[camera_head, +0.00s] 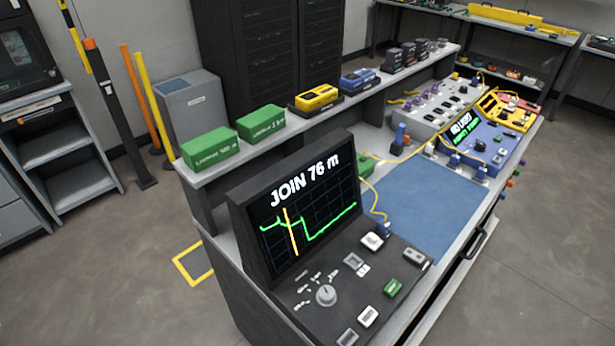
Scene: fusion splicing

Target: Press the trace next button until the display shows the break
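The display (297,208) stands upright on the near end of the bench. It reads "JOIN 76 m" above a green trace with a drop in it, and a yellow vertical cursor line crosses the trace left of the middle. The control panel (340,310) lies in front of the display. It carries a round grey knob (326,295), a green button (392,288) and several white or grey buttons, such as a white one (368,316). Their labels are too small to read, so I cannot tell which is trace next. Neither of my grippers is in view.
A blue mat (432,212) lies on the bench beyond the panel. A blue device (476,138) with a lit screen and a yellow device (504,110) stand farther back, with yellow cable along the bench. Green boxes (210,147) sit on the raised shelf. The panel is unobstructed.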

